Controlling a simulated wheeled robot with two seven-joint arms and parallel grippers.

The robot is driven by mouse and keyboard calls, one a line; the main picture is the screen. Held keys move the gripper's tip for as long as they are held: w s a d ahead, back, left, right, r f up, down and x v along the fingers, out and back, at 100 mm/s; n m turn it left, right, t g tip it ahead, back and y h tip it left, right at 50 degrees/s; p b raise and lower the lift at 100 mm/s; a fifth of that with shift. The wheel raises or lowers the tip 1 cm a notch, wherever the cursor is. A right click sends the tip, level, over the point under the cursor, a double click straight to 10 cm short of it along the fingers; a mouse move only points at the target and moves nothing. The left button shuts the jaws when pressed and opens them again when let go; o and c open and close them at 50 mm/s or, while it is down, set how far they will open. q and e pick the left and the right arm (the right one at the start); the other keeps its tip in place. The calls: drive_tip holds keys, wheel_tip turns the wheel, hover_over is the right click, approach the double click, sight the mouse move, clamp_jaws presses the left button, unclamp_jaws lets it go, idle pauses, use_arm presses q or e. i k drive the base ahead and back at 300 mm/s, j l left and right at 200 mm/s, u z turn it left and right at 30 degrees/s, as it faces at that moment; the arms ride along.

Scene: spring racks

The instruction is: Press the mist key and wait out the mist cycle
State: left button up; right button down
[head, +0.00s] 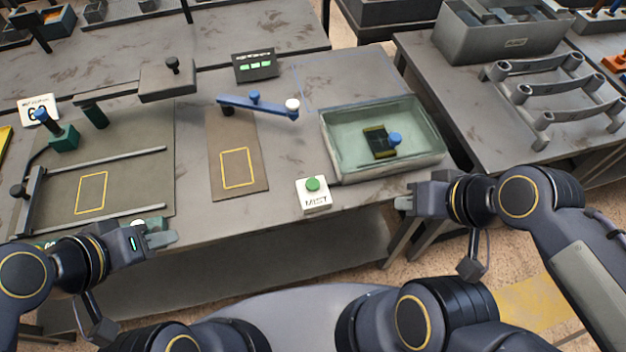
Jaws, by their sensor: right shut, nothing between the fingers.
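The mist key is a green round button (313,184) on a small white box (313,203) marked "MIST", near the front edge of the grey table. Behind it to the right is a clear greenish tray (332,151) holding a dark block with a blue knob (394,138). My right gripper (402,203) is shut and empty, to the right of the key and apart from it, by the tray's front right. My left gripper (170,238) is at the table's front left, far from the key; its fingers are too small to judge. No mist is visible.
A blue lever arm (258,106) with a white end stands behind a brown mat (250,185). A dark display (256,65) with green marks is behind that. A framed mat (130,185) with green clamps lies left. The table between mat and key is clear.

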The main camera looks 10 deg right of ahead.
sight(312, 184)
drive_tip(key=j+z, duration=0.55)
drive_tip(key=z, duration=0.15)
drive_tip(key=k+j+z, duration=0.15)
drive_tip(key=z, duration=0.2)
drive_tip(key=j, duration=0.1)
